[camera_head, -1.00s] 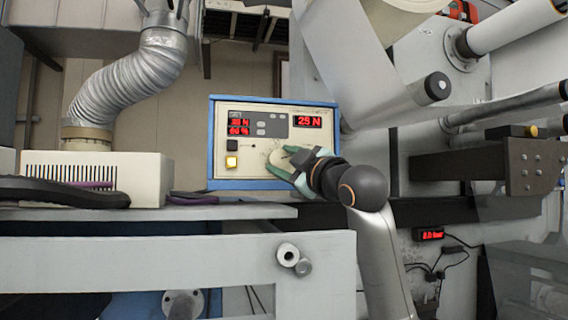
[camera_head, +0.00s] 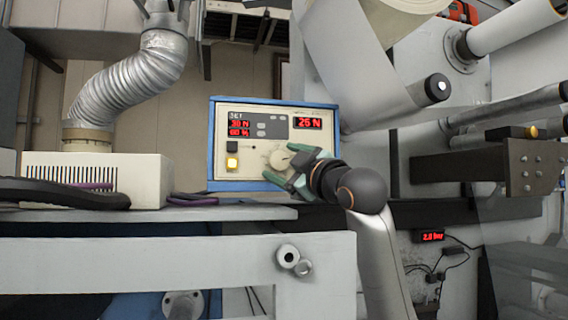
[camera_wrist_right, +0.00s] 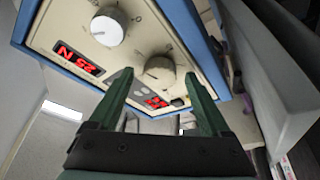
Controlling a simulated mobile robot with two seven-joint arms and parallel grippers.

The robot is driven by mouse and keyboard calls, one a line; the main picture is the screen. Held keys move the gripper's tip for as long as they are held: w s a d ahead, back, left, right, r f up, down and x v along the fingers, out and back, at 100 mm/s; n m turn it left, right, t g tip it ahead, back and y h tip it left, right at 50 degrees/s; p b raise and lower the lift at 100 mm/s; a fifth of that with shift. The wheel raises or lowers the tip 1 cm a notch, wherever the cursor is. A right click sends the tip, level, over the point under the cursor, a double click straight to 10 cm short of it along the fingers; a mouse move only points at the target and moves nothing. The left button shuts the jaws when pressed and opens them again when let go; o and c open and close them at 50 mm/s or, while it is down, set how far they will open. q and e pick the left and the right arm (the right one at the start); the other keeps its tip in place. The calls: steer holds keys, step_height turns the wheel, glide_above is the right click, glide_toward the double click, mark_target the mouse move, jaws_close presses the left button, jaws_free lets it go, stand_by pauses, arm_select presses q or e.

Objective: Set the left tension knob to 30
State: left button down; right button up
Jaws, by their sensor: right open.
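The tension control box (camera_head: 226,170), cream with a blue frame, stands on the bench. Its left tension knob (camera_head: 279,158) is round and pale with a dark pointer mark. It also shows in the right wrist view (camera_wrist_right: 160,73). My right gripper (camera_head: 283,166) is open, its green fingers on either side of this knob; I cannot tell whether they touch it. A second knob (camera_wrist_right: 108,27) shows only in the wrist view. The left display (camera_head: 239,126) seems to read SET 30 N. The right display (camera_head: 308,123) reads about 25 or 26 N. My left gripper is out of view.
A white vented box (camera_head: 148,182) stands left of the control box, beneath a silver duct (camera_head: 130,84). Rollers and the web (camera_head: 355,60) are to the right. A pale rail (camera_head: 150,262) runs across the front.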

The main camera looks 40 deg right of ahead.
steer(key=shift+s, duration=0.1)
steer(key=shift+s+f, duration=0.15)
steer(key=shift+s, duration=0.1)
steer(key=b+v, duration=0.3)
steer(key=v, duration=0.8)
steer(key=shift+s, duration=0.4)
steer(key=shift+a, duration=0.1)
